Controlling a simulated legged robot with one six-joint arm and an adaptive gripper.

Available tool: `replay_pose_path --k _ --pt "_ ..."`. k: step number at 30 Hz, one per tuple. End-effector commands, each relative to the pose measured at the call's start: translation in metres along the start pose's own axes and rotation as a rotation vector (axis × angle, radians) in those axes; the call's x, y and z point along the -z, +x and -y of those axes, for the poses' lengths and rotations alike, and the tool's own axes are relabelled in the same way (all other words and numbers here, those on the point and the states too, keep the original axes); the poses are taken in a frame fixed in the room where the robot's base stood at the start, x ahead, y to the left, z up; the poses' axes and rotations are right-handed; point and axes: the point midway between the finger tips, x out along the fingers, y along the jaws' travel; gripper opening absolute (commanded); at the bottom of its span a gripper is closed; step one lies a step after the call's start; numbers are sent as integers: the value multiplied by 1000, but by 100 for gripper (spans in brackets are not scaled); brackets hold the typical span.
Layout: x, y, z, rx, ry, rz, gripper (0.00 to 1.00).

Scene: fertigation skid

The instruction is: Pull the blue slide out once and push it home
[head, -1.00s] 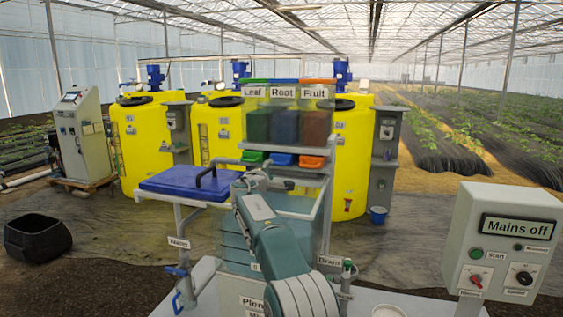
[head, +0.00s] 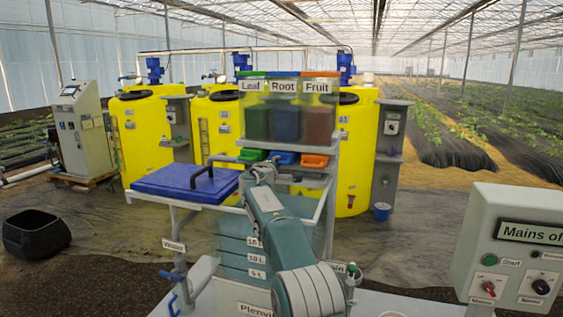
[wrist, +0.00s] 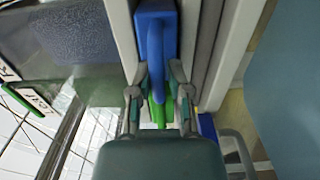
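The blue slide (head: 284,158) is under the hopper labelled Root, between a green slide (head: 252,155) and an orange slide (head: 314,160). In the head view it looks about level with its neighbours. In the wrist view the blue slide (wrist: 155,38) runs down the middle, with a narrow blue part between the fingers of my gripper (wrist: 158,80). The fingers are apart, one on each side of it. I cannot tell whether they touch it. In the head view my arm hides the gripper.
A blue lid (head: 187,182) with a dark handle is just left of my arm. A frame post (head: 330,215) stands to the right. A control box (head: 515,245) is at front right. Yellow tanks (head: 145,135) stand behind.

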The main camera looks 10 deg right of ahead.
Motion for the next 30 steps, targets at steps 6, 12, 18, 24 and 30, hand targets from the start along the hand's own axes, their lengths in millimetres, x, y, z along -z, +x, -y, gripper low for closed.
replay_pose_path --k 6,12,18,24,30 --pt "0 0 1 1 0 0 0" --pt "0 0 2 2 -1 0 0" --pt "1 -7 2 5 -2 0 0" --pt "1 -19 3 5 -3 1 0" --pt "1 -31 4 7 -3 0 0"
